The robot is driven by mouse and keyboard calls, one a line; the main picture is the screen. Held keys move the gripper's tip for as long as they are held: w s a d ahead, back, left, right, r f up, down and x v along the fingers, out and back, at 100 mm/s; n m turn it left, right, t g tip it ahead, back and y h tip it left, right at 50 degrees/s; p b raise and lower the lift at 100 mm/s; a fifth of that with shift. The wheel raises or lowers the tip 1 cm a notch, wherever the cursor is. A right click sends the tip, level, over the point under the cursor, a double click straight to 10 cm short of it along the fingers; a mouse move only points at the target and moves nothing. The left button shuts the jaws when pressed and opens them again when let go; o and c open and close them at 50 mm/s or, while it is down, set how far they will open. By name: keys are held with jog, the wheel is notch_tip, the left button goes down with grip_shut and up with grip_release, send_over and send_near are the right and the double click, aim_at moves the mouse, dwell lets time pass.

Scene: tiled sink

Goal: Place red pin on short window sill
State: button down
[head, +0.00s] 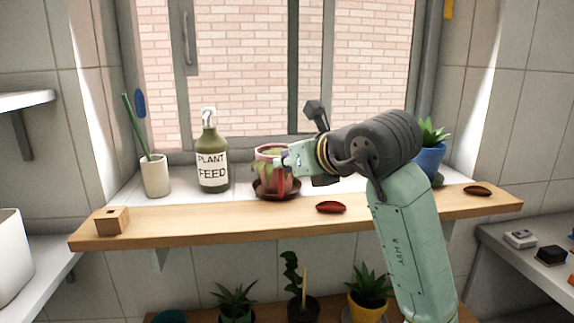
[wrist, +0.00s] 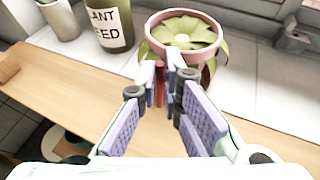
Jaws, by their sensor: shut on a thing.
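My gripper (head: 287,163) reaches left over the wooden sill board (head: 235,215). In the wrist view, its fingers (wrist: 170,82) are closed on a narrow red pin (wrist: 160,88), mostly hidden between the pads. In the head view, the red pin (head: 281,187) hangs upright below the fingertips, in front of a pink pot (head: 268,151). It is close to the pot's dark saucer (head: 262,194); I cannot tell whether they touch.
A plant feed bottle (head: 213,165), a cup (head: 155,176) and a blue pot (head: 429,160) stand along the window. A wooden block (head: 112,221), a red oval piece (head: 331,207) and a dark oval piece (head: 478,190) lie on the board. Its left-middle stretch is clear.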

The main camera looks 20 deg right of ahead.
jog(key=shift+f, duration=0.85)
jog(key=shift+f, duration=0.3)
jog(key=c, duration=1.8)
grip_release()
jog(key=shift+r, duration=0.1)
jog(key=shift+o, duration=0.2)
jog(key=shift+r, duration=0.2)
jog(key=b+v, duration=0.3)
jog(key=v, duration=0.9)
